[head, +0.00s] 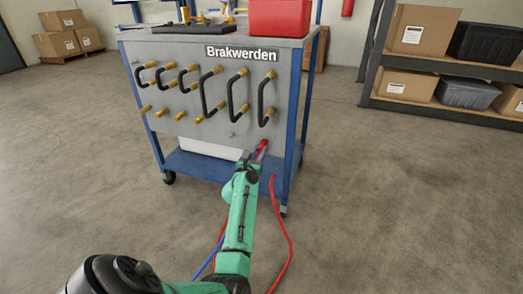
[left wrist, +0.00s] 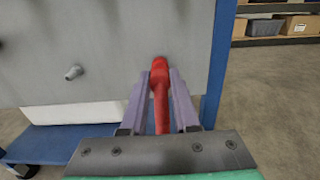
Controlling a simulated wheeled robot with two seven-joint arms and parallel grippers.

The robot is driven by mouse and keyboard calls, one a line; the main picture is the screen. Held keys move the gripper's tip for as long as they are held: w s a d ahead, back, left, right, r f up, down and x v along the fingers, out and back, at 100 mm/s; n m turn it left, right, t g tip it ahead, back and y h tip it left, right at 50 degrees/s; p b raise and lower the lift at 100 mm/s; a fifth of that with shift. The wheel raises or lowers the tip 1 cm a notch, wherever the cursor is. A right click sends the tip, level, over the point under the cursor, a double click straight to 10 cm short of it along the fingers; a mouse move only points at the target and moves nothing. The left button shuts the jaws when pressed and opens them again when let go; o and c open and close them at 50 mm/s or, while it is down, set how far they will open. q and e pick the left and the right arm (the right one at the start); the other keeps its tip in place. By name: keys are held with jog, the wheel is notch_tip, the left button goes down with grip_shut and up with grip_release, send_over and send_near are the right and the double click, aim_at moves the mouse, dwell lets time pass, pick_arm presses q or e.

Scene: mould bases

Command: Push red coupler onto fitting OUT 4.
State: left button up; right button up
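My left gripper (head: 258,154) is at the lower right of the mould base's front plate (head: 222,100). In the left wrist view its two fingers (left wrist: 160,98) are shut on the red coupler (left wrist: 160,80), one on each side. The coupler points away from me, with its far end at or very near the grey plate (left wrist: 100,45); I cannot tell whether it is touching. Any fitting behind the coupler is hidden, and no OUT 4 label is readable. A bare grey fitting (left wrist: 73,72) sticks out to the left. My right gripper is not in view.
Black hoses (head: 230,95) loop between brass fittings above. The blue trolley frame (head: 296,130) rises close to the right of my gripper. A red hose (head: 286,240) and a blue hose (head: 207,262) hang near my arm. Shelves (head: 440,112) stand at right; the floor between is clear.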

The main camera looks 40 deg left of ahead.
pick_arm(q)
grip_shut()
jog(key=shift+p+v, duration=1.25)
jog(key=shift+v, duration=1.25)
jog(key=shift+s, duration=0.1)
jog(key=shift+s+d+p, duration=0.2)
jog(key=shift+s+p, duration=0.1)
jog(key=p, duration=0.1)
send_near(260, 151)
jog(key=shift+s+d, duration=0.15)
jog(key=shift+s, duration=0.35)
